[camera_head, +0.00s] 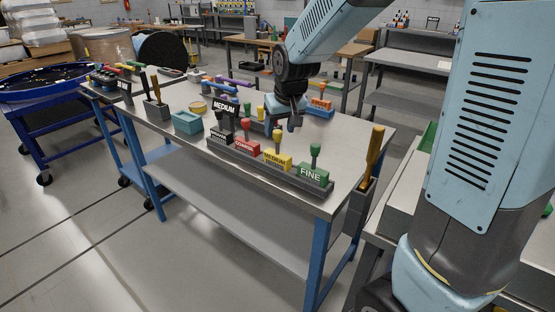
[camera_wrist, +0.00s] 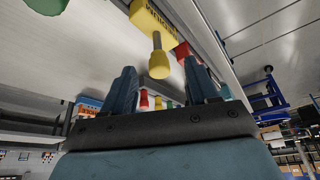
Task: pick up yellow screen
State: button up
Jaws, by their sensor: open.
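The yellow screen (camera_head: 277,161) is a yellow block with a lettered front and an upright yellow knob, standing in a dark rack on the grey table. It stands between the red screen (camera_head: 246,147) and the green screen (camera_head: 312,173). The wrist view shows the yellow screen (camera_wrist: 155,22) at the top, its knob pointing between my fingers. My gripper (camera_head: 291,122) is above the table, behind the row in the head view. In the wrist view my gripper (camera_wrist: 160,82) is open, its two dark fingers apart with nothing held. I cannot tell how far the knob is from the fingertips.
A black screen (camera_head: 220,134) stands at the left of the rack (camera_head: 255,163), below a dark "MEDIUM" sign (camera_head: 224,106). A teal box (camera_head: 187,122) and a yellow round tin (camera_head: 198,107) lie farther left.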

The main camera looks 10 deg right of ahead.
aim_at(278, 141)
jog(key=shift+x, duration=3.45)
jog(key=shift+d, duration=0.15)
grip_shut()
